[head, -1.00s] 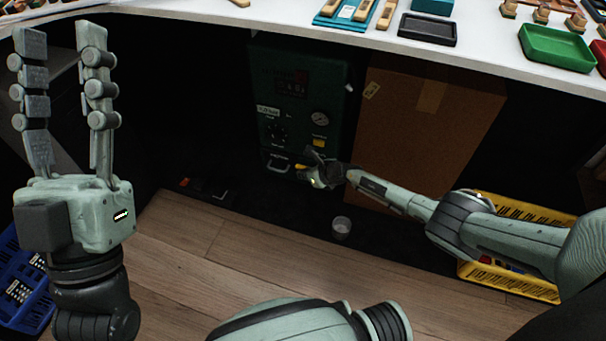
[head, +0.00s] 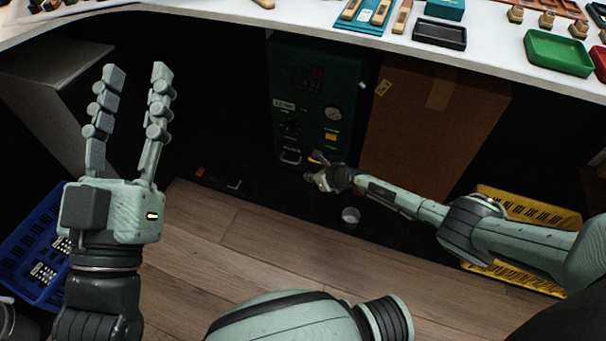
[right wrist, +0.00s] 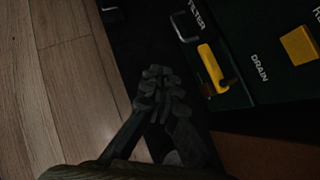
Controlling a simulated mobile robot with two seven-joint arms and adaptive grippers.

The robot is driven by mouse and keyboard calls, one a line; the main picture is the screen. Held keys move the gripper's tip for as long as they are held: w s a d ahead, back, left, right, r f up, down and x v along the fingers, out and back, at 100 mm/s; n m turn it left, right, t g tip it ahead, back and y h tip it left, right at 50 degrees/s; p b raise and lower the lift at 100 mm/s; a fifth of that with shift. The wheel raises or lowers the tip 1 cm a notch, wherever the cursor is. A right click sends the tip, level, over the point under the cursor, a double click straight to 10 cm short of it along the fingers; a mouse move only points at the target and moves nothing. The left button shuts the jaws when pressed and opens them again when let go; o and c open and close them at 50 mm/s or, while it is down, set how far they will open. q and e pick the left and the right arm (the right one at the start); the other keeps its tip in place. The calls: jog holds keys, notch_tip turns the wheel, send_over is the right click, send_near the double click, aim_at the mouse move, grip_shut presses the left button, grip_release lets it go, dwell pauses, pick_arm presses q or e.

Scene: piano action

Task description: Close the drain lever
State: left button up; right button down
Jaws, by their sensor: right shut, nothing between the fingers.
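The drain lever (right wrist: 211,65) is a yellow handle on the dark green machine (head: 310,92) under the worktop. It sits between the words FILTER and DRAIN in the right wrist view. In the head view the lever (head: 315,157) is small and partly behind my right gripper (head: 318,178). My right gripper is shut and empty, in front of the machine's lower edge. In the right wrist view its fingertips (right wrist: 158,75) are to the left of the lever, apart from it in the picture. My left gripper (head: 137,72) is raised at the left, open and empty.
A brown cardboard box (head: 425,130) stands right of the machine. A small cup (head: 350,217) is on the floor below my right gripper. A yellow crate (head: 530,212) is at right, a blue crate (head: 40,245) at left. The white worktop (head: 330,35) overhangs the machine.

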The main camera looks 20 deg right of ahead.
pick_arm(q)
jog(key=w+a+f+g+y+p, duration=0.1)
jog(key=a+f+g+y+p, duration=0.15)
jog(key=f+g, duration=0.4)
jog(key=a+f+g+y+p, duration=0.1)
jog(key=a+f+g+y, duration=0.25)
jog(key=f, duration=0.65)
jog(key=s+a+f+n+g+y+p, duration=0.2)
jog(key=s+a+f+g+y+p, duration=0.2)
jog(key=s+a+f+g, duration=0.4)
jog(key=shift+s+a+f+p, duration=0.4)
jog(key=shift+s+a+f, duration=1.6)
jog(key=shift+a+f, duration=0.5)
pick_arm(e)
jog(key=s+a+r, duration=0.3)
jog(key=s+r, duration=0.1)
jog(key=r, duration=0.1)
jog(key=shift+s+a+r, duration=0.15)
jog(key=shift+r, duration=0.1)
pick_arm(q)
jog(key=shift+a+r, duration=0.1)
jog(key=shift+r, duration=0.05)
